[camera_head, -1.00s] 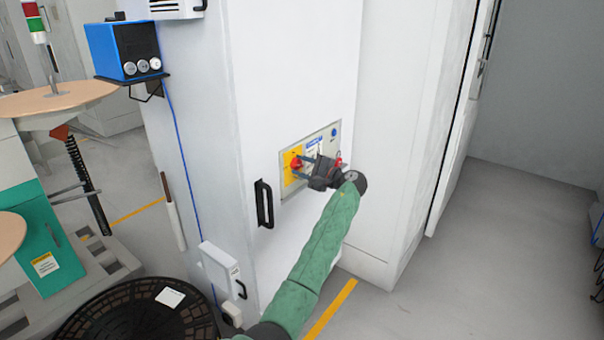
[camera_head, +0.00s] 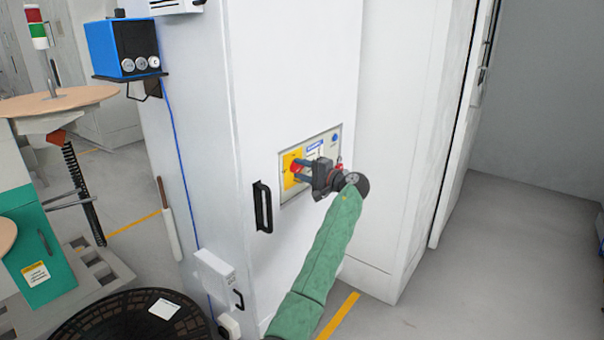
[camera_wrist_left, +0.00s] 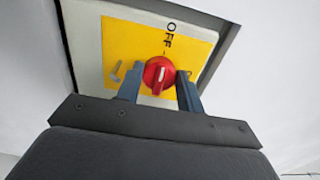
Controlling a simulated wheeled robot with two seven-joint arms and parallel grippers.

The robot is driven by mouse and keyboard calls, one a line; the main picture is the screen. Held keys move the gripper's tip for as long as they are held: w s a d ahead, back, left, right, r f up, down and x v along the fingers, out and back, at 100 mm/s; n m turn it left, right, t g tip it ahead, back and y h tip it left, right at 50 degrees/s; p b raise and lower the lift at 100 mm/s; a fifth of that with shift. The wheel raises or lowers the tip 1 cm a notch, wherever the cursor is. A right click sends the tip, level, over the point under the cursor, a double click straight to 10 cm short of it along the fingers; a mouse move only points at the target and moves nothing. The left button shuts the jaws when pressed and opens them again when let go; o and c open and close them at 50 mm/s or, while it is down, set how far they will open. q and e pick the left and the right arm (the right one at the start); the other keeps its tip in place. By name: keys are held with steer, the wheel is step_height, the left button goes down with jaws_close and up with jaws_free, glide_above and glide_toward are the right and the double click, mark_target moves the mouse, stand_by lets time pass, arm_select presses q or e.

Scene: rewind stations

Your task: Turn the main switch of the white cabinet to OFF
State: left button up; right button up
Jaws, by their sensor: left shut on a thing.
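The white cabinet (camera_head: 295,75) stands in the middle of the head view, with a control panel (camera_head: 325,143) on its front. The main switch is a red rotary knob (camera_head: 296,167) on a yellow plate (camera_head: 289,183). In the left wrist view the knob (camera_wrist_left: 158,76) has a white mark running roughly up and down. The word OFF stands above it on the yellow plate (camera_wrist_left: 125,45). My left gripper (camera_head: 300,169) is shut on the knob, one finger at each side, as the left wrist view also shows (camera_wrist_left: 159,82). My right gripper is not in view.
A black door handle (camera_head: 263,206) is left of and below the panel. A small white box (camera_head: 214,272) is on the cabinet's lower side. A blue box with gauges (camera_head: 122,47) and a round black mesh object (camera_head: 115,320) are at left. Floor at right is clear.

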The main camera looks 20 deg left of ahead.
arm_select(q)
steer(key=shift+f, duration=0.15)
steer(key=o, duration=1)
steer(key=shift+s, duration=0.1)
